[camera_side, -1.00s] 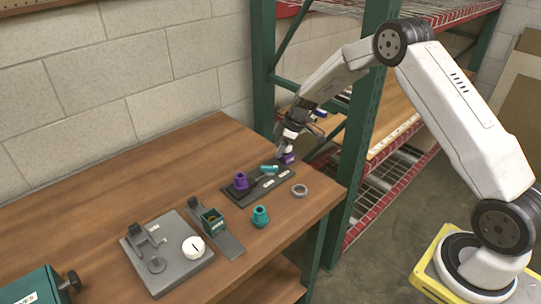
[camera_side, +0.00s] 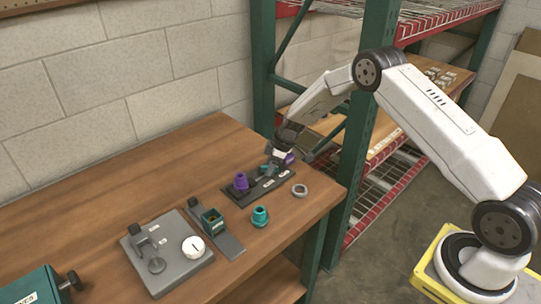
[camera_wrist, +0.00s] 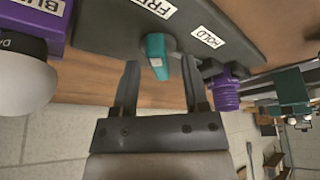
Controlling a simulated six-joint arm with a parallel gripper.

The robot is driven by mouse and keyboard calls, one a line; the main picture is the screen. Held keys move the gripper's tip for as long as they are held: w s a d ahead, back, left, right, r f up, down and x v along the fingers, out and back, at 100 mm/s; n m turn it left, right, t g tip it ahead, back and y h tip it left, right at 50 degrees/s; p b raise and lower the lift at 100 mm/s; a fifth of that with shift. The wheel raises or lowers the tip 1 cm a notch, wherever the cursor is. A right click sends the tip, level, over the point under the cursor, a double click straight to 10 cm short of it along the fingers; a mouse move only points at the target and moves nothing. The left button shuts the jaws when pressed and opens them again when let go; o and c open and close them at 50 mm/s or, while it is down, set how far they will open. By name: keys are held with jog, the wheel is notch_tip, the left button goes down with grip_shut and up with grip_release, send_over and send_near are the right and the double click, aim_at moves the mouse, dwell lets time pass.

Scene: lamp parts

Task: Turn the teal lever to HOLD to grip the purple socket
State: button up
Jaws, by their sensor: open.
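The teal lever (camera_wrist: 155,52) stands on a dark plate (camera_wrist: 100,28), beside the FREE and HOLD labels, its tip towards my gripper. My gripper (camera_wrist: 160,62) is open, one finger on either side of the lever; I cannot tell if they touch it. In the side view my gripper (camera_side: 270,168) hides most of the lever. The purple socket (camera_side: 241,181) stands upright at the left end of the plate; it also shows to the right of the fingers in the wrist view (camera_wrist: 224,95).
A purple part labelled BULB (camera_wrist: 60,22) with a pale rounded bulb (camera_wrist: 25,82) is close to the plate. A grey ring (camera_side: 300,190) and a teal socket (camera_side: 260,216) lie nearby. A holder (camera_side: 212,222) and a grey fixture (camera_side: 165,255) stand left.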

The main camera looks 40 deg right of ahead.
jog(key=shift+f, duration=0.1)
grip_shut()
